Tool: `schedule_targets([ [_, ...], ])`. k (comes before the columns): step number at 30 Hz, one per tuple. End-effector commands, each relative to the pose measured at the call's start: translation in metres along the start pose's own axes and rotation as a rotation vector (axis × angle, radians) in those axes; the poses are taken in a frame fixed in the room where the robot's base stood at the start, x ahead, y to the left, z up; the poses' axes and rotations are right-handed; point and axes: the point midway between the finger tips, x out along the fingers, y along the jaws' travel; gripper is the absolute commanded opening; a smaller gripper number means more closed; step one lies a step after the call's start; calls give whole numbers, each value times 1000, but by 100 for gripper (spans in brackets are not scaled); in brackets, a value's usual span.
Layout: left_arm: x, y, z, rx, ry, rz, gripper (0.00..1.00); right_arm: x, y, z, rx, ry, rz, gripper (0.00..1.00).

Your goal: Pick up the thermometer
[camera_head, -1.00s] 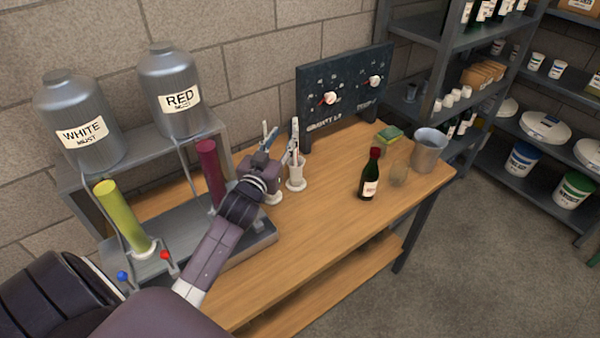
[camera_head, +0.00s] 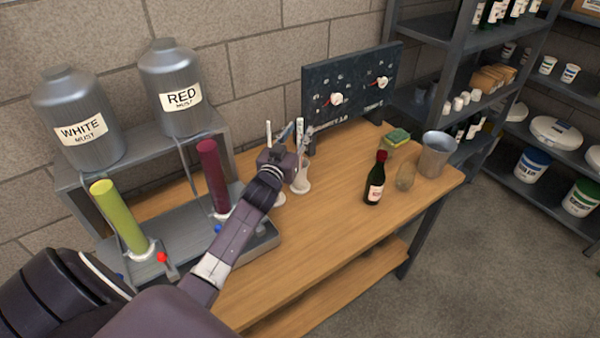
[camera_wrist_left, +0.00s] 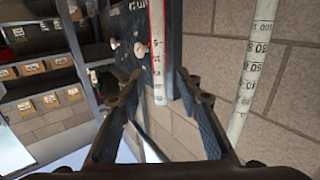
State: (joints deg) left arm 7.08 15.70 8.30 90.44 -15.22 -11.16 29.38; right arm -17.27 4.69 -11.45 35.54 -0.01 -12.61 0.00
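The thermometer (camera_wrist_left: 158,50), a white rod with a red line, runs between the two spread fingers of my left gripper (camera_wrist_left: 158,112) in the left wrist view, with its end showing. I see no clear contact. In the head view it appears to be the right-hand white rod (camera_head: 300,128), upright in a white holder (camera_head: 301,180). My left gripper (camera_head: 293,130) is there at its upper part, open. A second rod with black markings (camera_wrist_left: 252,70) is to the right in the wrist view. It seems to be the left rod (camera_head: 268,131) in the head view. My right gripper is not in view.
A dark dial panel (camera_head: 350,80) stands close behind the rods. A green bottle (camera_head: 374,180), a glass (camera_head: 405,177), a metal bucket (camera_head: 434,155) and a sponge (camera_head: 396,137) are to the right. Red (camera_head: 212,175) and yellow (camera_head: 120,215) columns stand left. The front of the wooden table (camera_head: 310,235) is clear.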

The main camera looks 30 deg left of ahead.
Motion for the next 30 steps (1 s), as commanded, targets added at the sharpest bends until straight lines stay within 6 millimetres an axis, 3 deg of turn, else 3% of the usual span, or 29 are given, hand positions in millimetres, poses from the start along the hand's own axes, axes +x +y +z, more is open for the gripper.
schedule_targets([
  [4, 15, 0, -1, 2, 1, 1, 32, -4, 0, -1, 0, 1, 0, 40],
  [13, 18, 0, 0, 2, 0, 1, 32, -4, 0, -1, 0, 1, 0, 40],
  [22, 17, 0, 0, 2, 0, 1, 0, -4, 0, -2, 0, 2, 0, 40],
  [30, 17, 0, 0, 1, 1, 1, 0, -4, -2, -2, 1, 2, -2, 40],
])
